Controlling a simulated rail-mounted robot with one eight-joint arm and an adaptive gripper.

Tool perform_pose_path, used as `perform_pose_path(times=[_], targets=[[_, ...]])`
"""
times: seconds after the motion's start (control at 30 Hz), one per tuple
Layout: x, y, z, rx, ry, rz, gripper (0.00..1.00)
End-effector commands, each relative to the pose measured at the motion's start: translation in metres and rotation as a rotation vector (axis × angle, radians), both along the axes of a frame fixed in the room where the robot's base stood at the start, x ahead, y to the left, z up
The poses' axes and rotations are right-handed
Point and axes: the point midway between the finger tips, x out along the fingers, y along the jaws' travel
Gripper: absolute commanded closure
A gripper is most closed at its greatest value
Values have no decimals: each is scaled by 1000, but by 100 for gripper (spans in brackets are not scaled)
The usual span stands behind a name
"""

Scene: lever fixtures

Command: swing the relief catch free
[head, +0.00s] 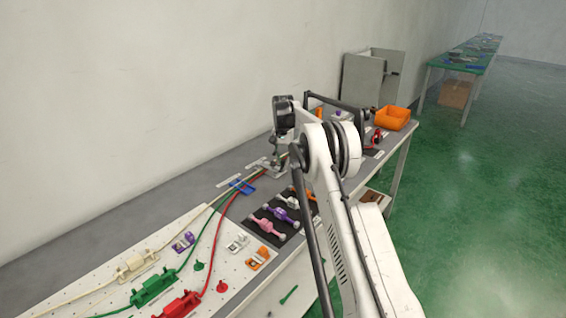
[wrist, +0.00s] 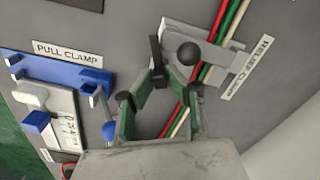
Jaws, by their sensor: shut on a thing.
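The relief catch shows in the wrist view as a pale grey metal fitting (wrist: 216,55) with a round black knob and a dark upright piece at its left end. Red, green and cream cables run under it. A label beside it reads "RELIEF" and a partly unclear second word. My gripper (wrist: 160,88), with green fingers and dark tips, is at the catch's near-left end and shut on it. The exact contact is hard to see. In the head view my gripper (head: 277,160) is low over the bench, at the far end of the cables.
A blue clamp (wrist: 60,68) labelled "PULL CLAMP" is close on the left in the wrist view. In the head view, a dark mat (head: 262,236) with several coloured parts lies nearer. An orange bin (head: 394,118) stands farther along the bench. The wall is at the left.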

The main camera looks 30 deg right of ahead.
Motion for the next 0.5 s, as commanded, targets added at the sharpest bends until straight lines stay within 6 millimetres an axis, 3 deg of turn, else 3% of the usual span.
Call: perform_pose_path(times=[0.5], targets=[[0, 0, 0, 0, 0, 490, 100]])
